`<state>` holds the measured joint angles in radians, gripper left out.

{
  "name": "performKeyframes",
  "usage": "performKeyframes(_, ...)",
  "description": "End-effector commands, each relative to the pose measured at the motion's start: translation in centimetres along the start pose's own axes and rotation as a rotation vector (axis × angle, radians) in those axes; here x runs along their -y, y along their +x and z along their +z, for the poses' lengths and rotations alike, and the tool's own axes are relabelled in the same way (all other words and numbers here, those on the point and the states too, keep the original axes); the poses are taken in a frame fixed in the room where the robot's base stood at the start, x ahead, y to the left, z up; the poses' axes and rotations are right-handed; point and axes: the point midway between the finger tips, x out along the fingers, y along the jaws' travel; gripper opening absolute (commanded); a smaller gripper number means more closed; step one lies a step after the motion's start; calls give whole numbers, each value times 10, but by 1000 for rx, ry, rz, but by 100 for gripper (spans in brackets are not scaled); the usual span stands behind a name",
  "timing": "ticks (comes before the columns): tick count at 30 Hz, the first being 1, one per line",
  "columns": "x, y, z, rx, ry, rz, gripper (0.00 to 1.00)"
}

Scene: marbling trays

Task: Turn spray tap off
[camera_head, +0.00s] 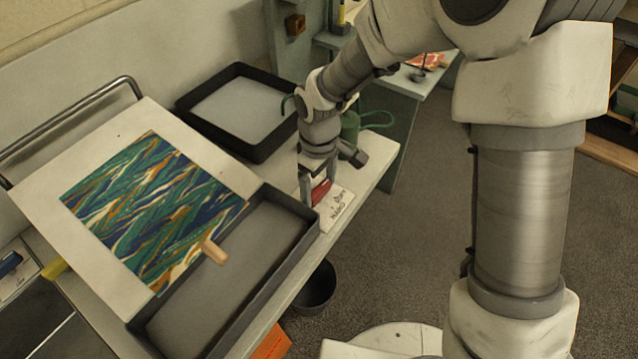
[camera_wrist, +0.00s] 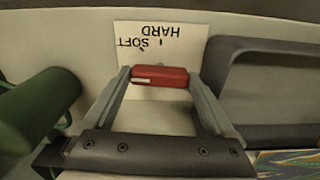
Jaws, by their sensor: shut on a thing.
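The red tap handle (camera_wrist: 160,76) lies crosswise between my gripper's two fingertips in the wrist view, with a short pale mark near its left end. My gripper (camera_wrist: 159,82) is shut on it, one finger at each end. Behind it is a white card (camera_wrist: 188,38) reading HARD and SOFT, upside down in this view. In the head view my gripper (camera_head: 314,196) points down at the bench edge, and the red handle (camera_head: 321,192) shows partly between the fingers, beside the card (camera_head: 338,212). The tap's body is mostly hidden.
A dark-rimmed tray (camera_head: 268,291) lies left of the gripper, with a marbled sheet on a board (camera_head: 50,190) beside it. Another dark tray (camera_head: 185,105) stands behind. A green can (camera_wrist: 38,108) is close on the left in the wrist view. Floor (camera_head: 420,230) is open to the right.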

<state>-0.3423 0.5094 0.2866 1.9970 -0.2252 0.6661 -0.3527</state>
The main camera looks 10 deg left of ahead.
Motion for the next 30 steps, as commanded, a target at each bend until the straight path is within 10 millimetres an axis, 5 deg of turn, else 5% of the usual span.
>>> performKeyframes(20, 0, -2, -2, -4, -72, 3, 34)
performKeyframes(21, 0, -2, -2, -4, -72, 3, 94)
performKeyframes(23, 0, -1, -1, -4, -72, 3, 100)
performKeyframes(30, 0, -2, -1, -2, -70, 1, 100)
